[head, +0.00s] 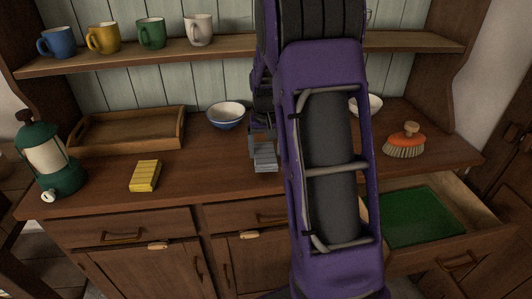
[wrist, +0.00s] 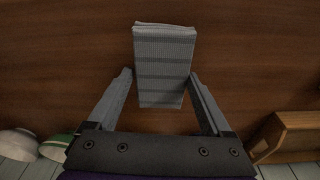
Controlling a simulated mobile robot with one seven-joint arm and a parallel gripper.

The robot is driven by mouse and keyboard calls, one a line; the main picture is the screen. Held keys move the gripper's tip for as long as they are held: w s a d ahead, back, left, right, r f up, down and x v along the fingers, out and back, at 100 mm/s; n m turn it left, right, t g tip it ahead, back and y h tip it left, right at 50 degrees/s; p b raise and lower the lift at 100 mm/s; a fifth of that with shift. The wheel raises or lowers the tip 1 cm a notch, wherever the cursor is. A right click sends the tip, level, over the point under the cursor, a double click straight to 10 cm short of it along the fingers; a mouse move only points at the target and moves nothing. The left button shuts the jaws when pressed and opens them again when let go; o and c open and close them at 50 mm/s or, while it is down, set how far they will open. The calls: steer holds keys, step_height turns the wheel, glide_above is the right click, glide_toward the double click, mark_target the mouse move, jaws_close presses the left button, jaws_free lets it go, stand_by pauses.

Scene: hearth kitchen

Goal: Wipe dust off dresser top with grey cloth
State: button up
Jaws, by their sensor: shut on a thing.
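The grey cloth (wrist: 165,50), a folded block with darker stripes, is between the fingertips of my gripper (wrist: 161,88) in the wrist view. My gripper is shut on its near part, and the rest sticks out past the fingers. In the head view the cloth (head: 265,161) shows small and pale below my gripper (head: 262,143), over the middle of the brown dresser top (head: 205,170). I cannot tell whether it touches the wood. No dust can be made out clearly. My purple arm hides part of the top right of the cloth.
A wooden tray (head: 80,142), yellow sponge (head: 145,176), green lantern (head: 53,160) and blue-white bowl (head: 226,115) stand to the left. A white bowl (head: 372,104) and orange brush (head: 405,140) are at right. An open drawer (head: 485,222) juts out front right. Mugs (head: 151,33) line the shelf above.

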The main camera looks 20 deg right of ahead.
steer(key=shift+r+p, duration=1.7)
steer(key=shift+r, duration=0.95)
